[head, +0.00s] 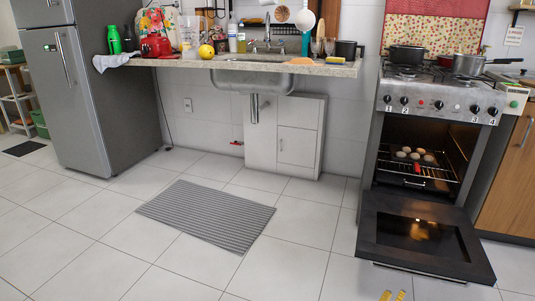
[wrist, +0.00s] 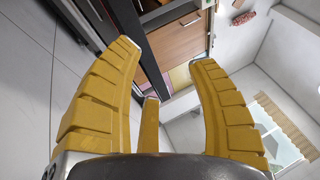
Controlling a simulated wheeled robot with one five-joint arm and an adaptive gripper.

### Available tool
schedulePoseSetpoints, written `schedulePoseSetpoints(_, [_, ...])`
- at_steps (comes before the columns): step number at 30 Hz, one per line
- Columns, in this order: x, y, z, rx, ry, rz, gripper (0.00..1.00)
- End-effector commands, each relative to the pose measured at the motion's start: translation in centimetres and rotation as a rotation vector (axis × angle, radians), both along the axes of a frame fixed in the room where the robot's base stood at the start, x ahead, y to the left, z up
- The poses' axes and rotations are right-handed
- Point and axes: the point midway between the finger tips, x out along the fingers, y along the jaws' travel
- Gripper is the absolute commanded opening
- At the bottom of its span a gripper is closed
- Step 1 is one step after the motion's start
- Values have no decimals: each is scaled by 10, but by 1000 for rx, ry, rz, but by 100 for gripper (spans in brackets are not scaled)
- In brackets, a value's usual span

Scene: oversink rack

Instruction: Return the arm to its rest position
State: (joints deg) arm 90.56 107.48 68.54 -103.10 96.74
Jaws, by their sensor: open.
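My gripper (wrist: 165,54) shows in the wrist view with its yellow ribbed fingers spread apart and nothing between them. In the head view only the yellow tips of my gripper (head: 393,295) show at the bottom edge, right of centre, in front of the open oven door. The rest of my arm is out of the head view.
The oven door (head: 425,232) is folded down low in front of the stove (head: 440,95). Several round items sit on the oven rack (head: 418,172). A striped mat (head: 207,212) lies on the open tiled floor. The sink counter (head: 190,62) and fridge (head: 95,90) stand behind.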

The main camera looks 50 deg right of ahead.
Motion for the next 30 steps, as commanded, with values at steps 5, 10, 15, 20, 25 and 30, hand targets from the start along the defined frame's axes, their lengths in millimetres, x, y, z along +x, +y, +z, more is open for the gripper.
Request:
schedulePoseSetpoints(5, [18, -13, 20, 29, 30, 23, 52])
schedulePoseSetpoints(10, [44, -29, 46, 65, 73, 53, 52])
schedulePoseSetpoints(15, [82, -46, 82, 113, 137, 97, 52])
schedulePoseSetpoints(20, [137, -61, 136, 173, 229, 164, 52])
schedulePoseSetpoints(25, [221, -61, 214, 252, 386, 275, 52])
schedulePoseSetpoints(30, [302, -36, 292, 314, 561, 396, 52])
